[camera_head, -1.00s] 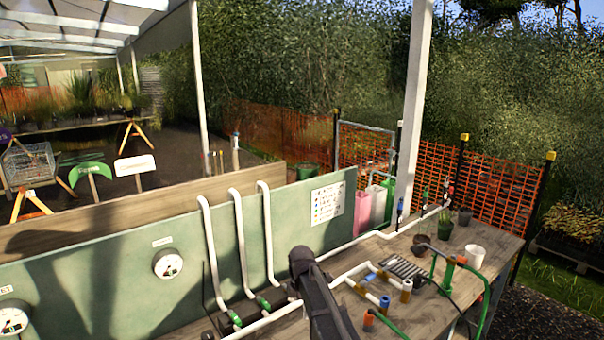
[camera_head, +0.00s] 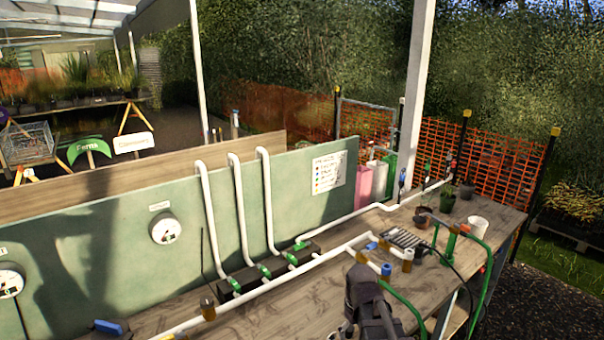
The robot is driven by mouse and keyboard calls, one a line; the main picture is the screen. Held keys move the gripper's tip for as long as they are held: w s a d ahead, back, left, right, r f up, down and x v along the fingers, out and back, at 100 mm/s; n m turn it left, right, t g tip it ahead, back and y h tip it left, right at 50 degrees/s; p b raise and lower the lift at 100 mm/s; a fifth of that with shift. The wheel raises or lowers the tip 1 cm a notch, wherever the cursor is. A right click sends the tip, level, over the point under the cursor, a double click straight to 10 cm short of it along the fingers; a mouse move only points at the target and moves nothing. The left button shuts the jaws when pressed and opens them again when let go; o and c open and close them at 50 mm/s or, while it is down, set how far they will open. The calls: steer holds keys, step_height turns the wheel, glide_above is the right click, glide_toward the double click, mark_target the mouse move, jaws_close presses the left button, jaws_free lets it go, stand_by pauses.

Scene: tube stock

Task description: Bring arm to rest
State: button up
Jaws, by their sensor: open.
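Part of my dark arm shows at the bottom edge, right of centre, in front of the workbench (camera_head: 290,313). No gripper fingers can be made out on it, and I see nothing held. The arm covers part of the bench top and of the pipework behind it.
White pipes run along the bench to a black manifold with green valves (camera_head: 265,270). A green panel (camera_head: 110,245) stands behind. Close to my arm are a green hose (camera_head: 408,308) and a blue-capped fitting (camera_head: 386,270). A white cup (camera_head: 478,227) and dark pots stand at the far right.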

steer(key=s+d+f+m+b, duration=0.1)
steer(key=s+d+f+m, duration=0.1)
steer(key=s+m, duration=0.3)
steer(key=shift+d, duration=0.4)
steer(key=shift+s, duration=0.15)
